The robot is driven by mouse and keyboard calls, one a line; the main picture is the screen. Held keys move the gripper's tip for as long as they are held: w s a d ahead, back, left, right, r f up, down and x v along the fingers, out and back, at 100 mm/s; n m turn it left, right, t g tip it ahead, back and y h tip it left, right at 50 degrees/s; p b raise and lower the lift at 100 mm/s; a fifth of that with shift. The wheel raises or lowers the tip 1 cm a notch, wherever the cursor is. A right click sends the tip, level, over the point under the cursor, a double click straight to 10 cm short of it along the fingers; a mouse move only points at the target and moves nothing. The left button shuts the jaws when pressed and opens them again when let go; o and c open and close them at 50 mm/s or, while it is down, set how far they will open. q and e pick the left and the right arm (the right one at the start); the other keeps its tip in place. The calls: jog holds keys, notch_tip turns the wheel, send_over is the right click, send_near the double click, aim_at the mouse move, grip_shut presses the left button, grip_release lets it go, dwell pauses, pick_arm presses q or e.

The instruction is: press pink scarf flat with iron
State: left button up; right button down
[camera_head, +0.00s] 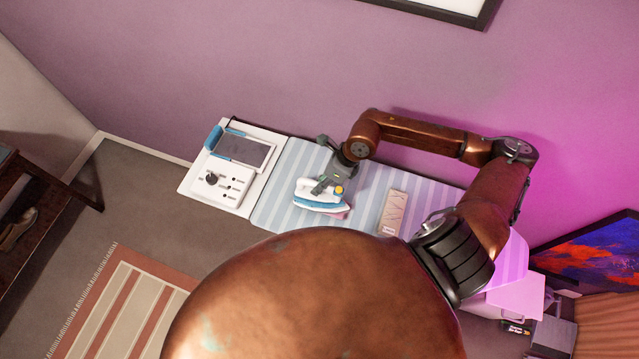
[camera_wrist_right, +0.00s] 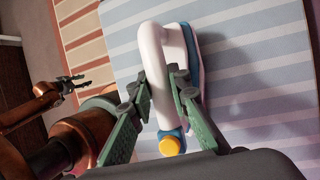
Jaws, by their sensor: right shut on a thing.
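The iron (camera_head: 318,205), white and blue with a yellow dial, is over the striped blue ironing board (camera_head: 280,195). My right gripper (camera_head: 326,186) is shut on its handle. In the right wrist view, the green fingers of this gripper (camera_wrist_right: 157,85) sit on both sides of the white iron handle (camera_wrist_right: 151,50). A small pink patch (camera_head: 341,214), perhaps the pink scarf, shows beside the iron's lower edge; the rest is hidden. I cannot tell whether the iron touches it. My left gripper (camera_wrist_right: 80,82) is apart from the board in the right wrist view, open and empty.
A white panel (camera_head: 185,205) with a blue-edged pad and a dial adjoins the board's left end. A small beige box (camera_head: 392,212) lies on the board right of the iron. A striped rug (camera_head: 120,305) is on the floor. The wall (camera_head: 270,70) is close behind the board.

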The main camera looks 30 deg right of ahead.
jog(key=shift+w+r+p, duration=0.1)
jog(key=shift+r+p, duration=2.05)
jog(key=shift+r, duration=2.7)
jog(key=shift+a+f, duration=0.1)
